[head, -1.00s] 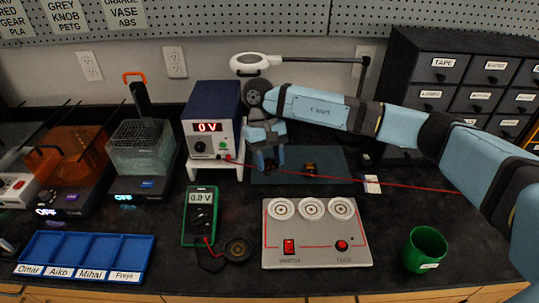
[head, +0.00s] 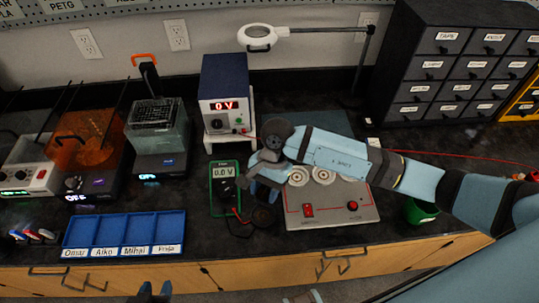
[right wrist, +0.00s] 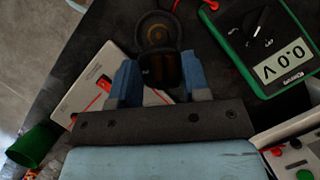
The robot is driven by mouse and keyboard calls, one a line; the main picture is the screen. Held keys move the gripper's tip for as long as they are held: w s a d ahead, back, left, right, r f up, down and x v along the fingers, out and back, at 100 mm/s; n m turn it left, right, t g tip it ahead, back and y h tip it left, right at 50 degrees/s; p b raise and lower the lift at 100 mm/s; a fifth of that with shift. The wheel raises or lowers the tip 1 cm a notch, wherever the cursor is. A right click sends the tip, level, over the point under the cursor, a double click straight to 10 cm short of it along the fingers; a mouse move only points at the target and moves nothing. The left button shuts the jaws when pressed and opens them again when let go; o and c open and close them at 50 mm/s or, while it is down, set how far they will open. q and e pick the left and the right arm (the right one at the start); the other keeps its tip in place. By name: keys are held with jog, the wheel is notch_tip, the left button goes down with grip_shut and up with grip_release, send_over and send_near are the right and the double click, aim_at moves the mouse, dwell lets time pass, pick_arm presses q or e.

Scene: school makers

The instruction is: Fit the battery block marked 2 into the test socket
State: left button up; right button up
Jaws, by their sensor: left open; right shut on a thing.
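My right gripper (head: 258,192) is shut on a dark battery block (right wrist: 160,70), above the bench just right of the multimeter. The test socket (head: 263,217), a round dark base with a brownish ring, is partly hidden below the gripper in the head view. In the right wrist view the socket (right wrist: 157,32) lies just beyond the block, apparently apart from it. My left gripper (head: 155,291) is open and empty at the bottom edge, in front of the bench.
The multimeter (head: 224,172) reads 0.0 V, with leads running toward the socket. A grey panel (head: 335,213) with round dials and red controls lies to the right, a green cup (head: 420,212) beyond it. A blue tray (head: 125,226) lies left. My right arm covers much of the mat.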

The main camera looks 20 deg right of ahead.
jog(key=shift+s+a+r+m+p, duration=0.1)
jog(key=shift+s+a+m+p, duration=0.05)
jog(key=shift+s+a+m, duration=0.2)
jog(key=shift+s+a+r+m+p, duration=0.15)
jog(key=shift+s+m, duration=0.1)
jog(key=shift+s, duration=0.2)
jog(key=shift+s+f+t, duration=0.1)
jog(key=shift+f+t, duration=0.05)
jog(key=shift+t, duration=0.15)
jog(key=shift+f+b, duration=0.45)
jog(key=shift+f, duration=0.35)
jog(key=shift+f+b, duration=1.05)
jog(key=shift+f, duration=1.05)
jog(key=shift+b, duration=0.3)
jog(key=shift+f+b, duration=0.6)
jog(key=shift+b, duration=0.25)
